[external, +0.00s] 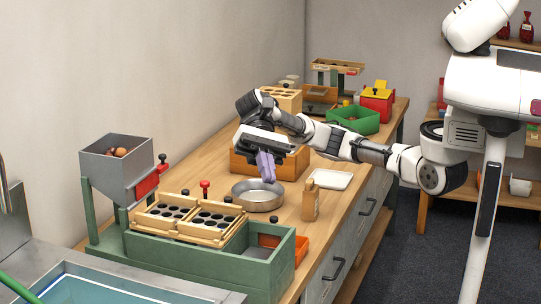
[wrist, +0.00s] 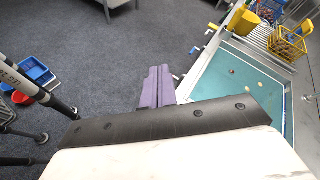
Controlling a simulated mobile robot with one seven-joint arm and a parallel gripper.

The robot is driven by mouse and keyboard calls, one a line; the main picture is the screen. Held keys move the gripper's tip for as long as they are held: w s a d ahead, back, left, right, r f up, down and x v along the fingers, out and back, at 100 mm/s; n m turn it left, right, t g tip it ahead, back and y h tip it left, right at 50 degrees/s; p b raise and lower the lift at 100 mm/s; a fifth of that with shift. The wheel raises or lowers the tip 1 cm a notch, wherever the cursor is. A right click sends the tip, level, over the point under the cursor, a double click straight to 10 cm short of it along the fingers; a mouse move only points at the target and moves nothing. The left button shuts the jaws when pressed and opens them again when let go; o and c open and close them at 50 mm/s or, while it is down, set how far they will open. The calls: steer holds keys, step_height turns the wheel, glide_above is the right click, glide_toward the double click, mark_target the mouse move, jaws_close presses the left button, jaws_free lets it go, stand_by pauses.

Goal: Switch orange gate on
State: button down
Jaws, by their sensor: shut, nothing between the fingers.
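My gripper (external: 266,168) hangs over the worktable with its purple fingers shut and empty, just above a round metal bowl (external: 258,196). In the wrist view the fingers (wrist: 157,88) are together and point out over the grey floor. A red-orange plate (external: 147,185) sits on the front of the grey hopper (external: 117,153) at the left, with a black knob (external: 162,159) close by. An orange piece (external: 301,249) shows at the right end of the green trough (external: 262,262). I cannot tell which of these is the orange gate. My gripper is apart from both.
Wooden trays with dark round holes (external: 188,216) rest over the trough, with a red knob (external: 205,186) behind. A wooden block (external: 311,201) and white tray (external: 331,179) stand right of the bowl. A blue-green basin (wrist: 236,85) and yellow basket (wrist: 289,46) show in the wrist view.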

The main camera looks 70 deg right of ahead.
steer(key=w+d+f+t+h, duration=0.1)
steer(key=w+d+f+h, duration=0.2)
steer(key=d, duration=0.6)
steer(key=w+d+f+m+t+h, duration=0.1)
steer(key=w+d+f+h, duration=0.1)
steer(key=w+d+f, duration=0.3)
steer(key=w+d+f+t+h, duration=0.1)
steer(key=w+d+f+h, duration=0.2)
steer(key=d, duration=1)
step_height(320, 180, down, 4)
steer(key=shift+w+r+m+t+h, duration=0.25)
steer(key=shift+w+m+t+h, duration=0.05)
steer(key=shift+w, duration=0.65)
steer(key=s+a+f+p, duration=0.3)
steer(key=s+a+f, duration=0.1)
steer(key=a+f, duration=0.1)
steer(key=shift+s+f, duration=0.4)
steer(key=shift+f, duration=0.4)
